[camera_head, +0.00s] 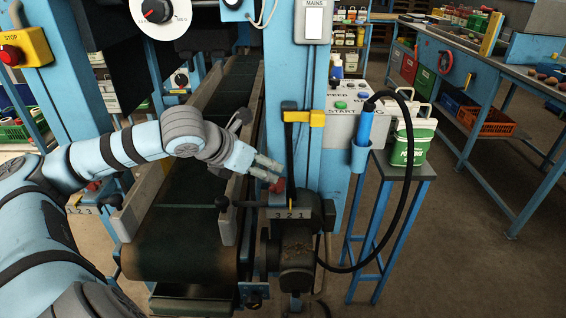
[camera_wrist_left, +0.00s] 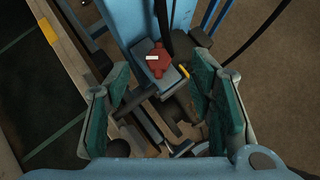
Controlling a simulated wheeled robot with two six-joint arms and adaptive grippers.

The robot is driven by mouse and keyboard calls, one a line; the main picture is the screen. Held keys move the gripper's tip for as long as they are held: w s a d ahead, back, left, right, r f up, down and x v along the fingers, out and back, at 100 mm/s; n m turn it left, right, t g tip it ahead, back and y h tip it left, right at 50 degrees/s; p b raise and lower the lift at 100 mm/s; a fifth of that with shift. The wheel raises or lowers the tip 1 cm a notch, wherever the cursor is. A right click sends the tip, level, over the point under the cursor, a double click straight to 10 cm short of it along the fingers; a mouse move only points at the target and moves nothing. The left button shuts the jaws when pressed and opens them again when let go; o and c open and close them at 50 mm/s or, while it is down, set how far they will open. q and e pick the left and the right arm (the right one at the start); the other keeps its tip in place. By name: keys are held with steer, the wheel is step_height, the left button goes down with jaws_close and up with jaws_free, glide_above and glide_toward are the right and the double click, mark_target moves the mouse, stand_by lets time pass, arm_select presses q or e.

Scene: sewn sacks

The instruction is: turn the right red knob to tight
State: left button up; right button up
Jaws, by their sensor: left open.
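The right red knob (camera_head: 278,186) sits on a dark housing at the right side of the conveyor's near end, behind a plate marked 3 2 1 (camera_head: 288,214). In the left wrist view the red knob (camera_wrist_left: 159,66) has a white pointer bar and lies ahead of the fingertips. My left gripper (camera_head: 270,168) is close above the knob, reaching in from the left. It is open in the wrist view (camera_wrist_left: 161,80), with nothing between its fingers; I cannot tell whether a finger touches the knob. My right gripper is not in view.
The conveyor belt (camera_head: 200,180) runs beneath my left arm. A black-handled lever (camera_head: 222,202) and a blue post (camera_head: 296,120) with a yellow bracket (camera_head: 303,117) stand close to the knob. A stool (camera_head: 405,170) holding a green-and-white canister (camera_head: 413,140) is to the right.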

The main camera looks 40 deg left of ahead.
mark_target(284, 178)
arm_select(q)
steer(key=p+x, duration=0.1)
steer(key=x, duration=1)
steer(key=shift+f, duration=0.2)
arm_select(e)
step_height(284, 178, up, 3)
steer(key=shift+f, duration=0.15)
arm_select(q)
jaws_close()
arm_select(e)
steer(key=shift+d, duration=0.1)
